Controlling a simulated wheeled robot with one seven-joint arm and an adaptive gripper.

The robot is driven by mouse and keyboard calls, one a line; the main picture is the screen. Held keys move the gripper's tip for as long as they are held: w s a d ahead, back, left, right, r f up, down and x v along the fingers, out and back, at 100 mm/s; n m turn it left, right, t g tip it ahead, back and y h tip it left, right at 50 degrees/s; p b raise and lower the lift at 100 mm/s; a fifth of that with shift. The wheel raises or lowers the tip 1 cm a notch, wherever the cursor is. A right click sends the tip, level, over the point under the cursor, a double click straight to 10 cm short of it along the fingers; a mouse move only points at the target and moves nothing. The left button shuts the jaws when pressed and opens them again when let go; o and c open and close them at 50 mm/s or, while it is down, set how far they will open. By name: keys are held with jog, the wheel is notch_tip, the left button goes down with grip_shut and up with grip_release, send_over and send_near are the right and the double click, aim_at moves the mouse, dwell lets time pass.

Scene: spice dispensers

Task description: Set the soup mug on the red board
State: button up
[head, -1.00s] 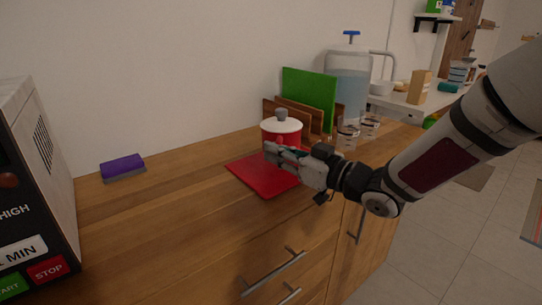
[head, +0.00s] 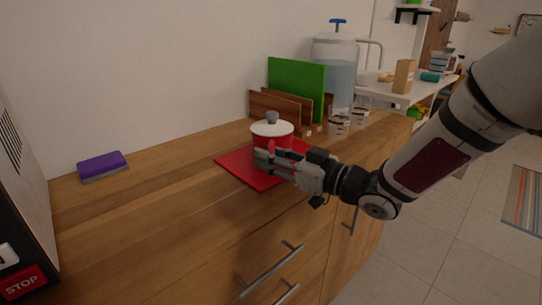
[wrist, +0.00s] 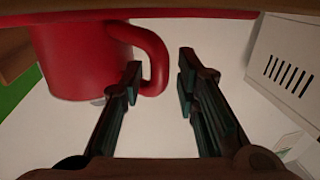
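The red soup mug (head: 262,143) with a white lid and grey knob stands upright, apparently on the red board (head: 236,168). The board lies flat on the wooden counter. My gripper (head: 263,160) is at the mug's near side, just above the board. In the wrist view, the mug (wrist: 80,60) is at upper left, and its handle (wrist: 158,55) reaches between the tips of my open gripper (wrist: 160,75). A gap shows between the handle and the right finger. Contact with the left finger is unclear. The board's edge (wrist: 200,14) shows along the top.
A rack with a green board (head: 297,88) stands behind the mug. Glass jars (head: 339,123) and a water dispenser (head: 334,70) are to its right. A purple sponge (head: 102,165) lies at left, near a microwave (head: 20,215). The counter between is clear.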

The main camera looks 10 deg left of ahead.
jog(key=shift+r, duration=0.15)
jog(key=shift+s+d, duration=0.1)
jog(key=shift+d, duration=0.25)
jog(key=p+v, duration=0.2)
jog(key=v, duration=0.9)
jog(key=shift+d+p, duration=0.15)
jog(key=shift+p, duration=0.2)
jog(key=shift+s, duration=0.1)
